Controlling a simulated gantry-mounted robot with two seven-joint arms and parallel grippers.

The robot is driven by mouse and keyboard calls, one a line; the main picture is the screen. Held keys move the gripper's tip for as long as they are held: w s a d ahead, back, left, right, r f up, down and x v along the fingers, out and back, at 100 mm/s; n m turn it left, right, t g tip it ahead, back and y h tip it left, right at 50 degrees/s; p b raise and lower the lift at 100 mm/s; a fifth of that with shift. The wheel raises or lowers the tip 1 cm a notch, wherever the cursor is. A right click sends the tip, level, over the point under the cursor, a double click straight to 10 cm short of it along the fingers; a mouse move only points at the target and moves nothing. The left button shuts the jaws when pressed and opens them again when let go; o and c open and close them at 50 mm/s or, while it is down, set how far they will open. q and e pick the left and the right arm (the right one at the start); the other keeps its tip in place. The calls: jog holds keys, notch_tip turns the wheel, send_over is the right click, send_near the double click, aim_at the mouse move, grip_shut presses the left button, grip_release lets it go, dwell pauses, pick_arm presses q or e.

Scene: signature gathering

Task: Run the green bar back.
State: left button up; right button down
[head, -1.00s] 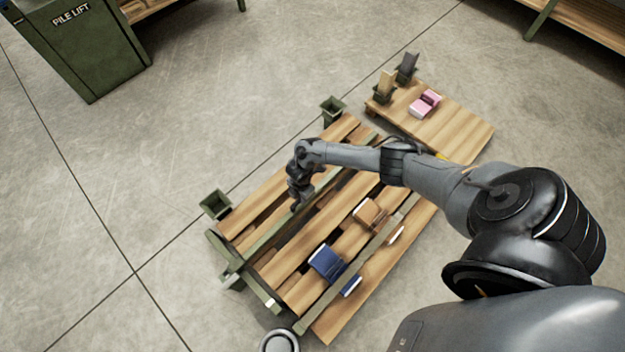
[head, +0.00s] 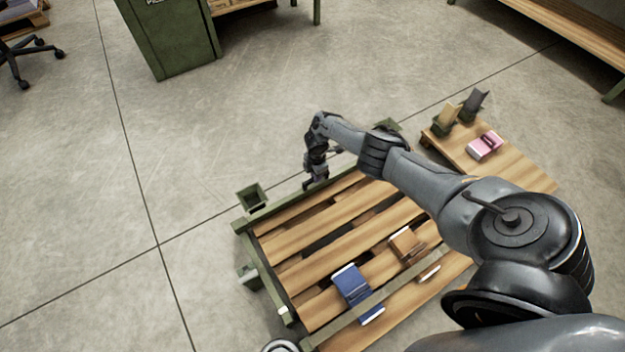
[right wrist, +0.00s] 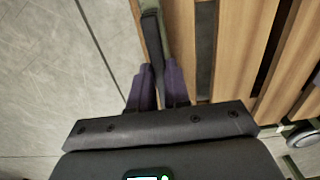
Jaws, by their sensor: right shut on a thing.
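The green bar (head: 268,214) lies along the far left edge of the slatted wooden table (head: 325,222). My right gripper (head: 310,188) points down at the bar and is shut on it. In the right wrist view, the bar (right wrist: 152,35) runs between the two purple fingers (right wrist: 159,88), with bare floor on its left and slats on its right. The bar's right part is hidden behind my right arm in the head view. My left gripper is not in view.
A blue booklet (head: 350,284) and a brown one (head: 405,243) lie on the slats by a nearer grey-green rail (head: 365,308). A green bin (head: 252,196) stands just beyond the bar. A side board (head: 515,168) holds a pink booklet (head: 485,146).

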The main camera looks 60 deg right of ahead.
jog(key=shift+d+f, duration=0.1)
jog(key=shift+f, duration=0.05)
jog(key=c, duration=1.4)
grip_release()
jog(key=shift+c, duration=0.2)
jog(key=shift+o, duration=1.3)
jog(key=shift+w, duration=0.1)
jog(key=shift+o, duration=0.5)
jog(key=shift+w+d, duration=0.1)
jog(key=shift+w, duration=0.1)
jog(key=shift+s+r, duration=0.1)
jog(key=shift+r, duration=0.1)
